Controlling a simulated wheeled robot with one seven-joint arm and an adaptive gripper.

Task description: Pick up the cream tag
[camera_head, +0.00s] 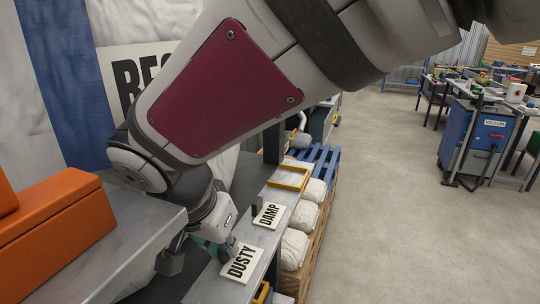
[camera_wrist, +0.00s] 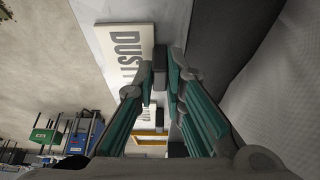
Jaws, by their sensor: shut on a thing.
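The cream tag marked DUSTY (camera_head: 243,263) lies on a narrow grey shelf at the lower middle of the head view. It also shows at the upper left of the wrist view (camera_wrist: 125,48), beside my fingertips. My gripper (camera_head: 226,246) reaches down at the tag's left edge. In the wrist view my gripper (camera_wrist: 163,78), with teal finger pads, is closed around a small dark grey block at the tag's edge. The fingers hide part of this block. I cannot tell whether the tag is lifted off the shelf.
A second cream tag marked DAMP (camera_head: 269,215) lies farther along the grey shelf (camera_head: 233,289). A yellow frame (camera_head: 290,178) is beyond it. White rolls (camera_head: 302,215) lie to the right. An orange block (camera_head: 55,240) stands at left. The floor at right is open.

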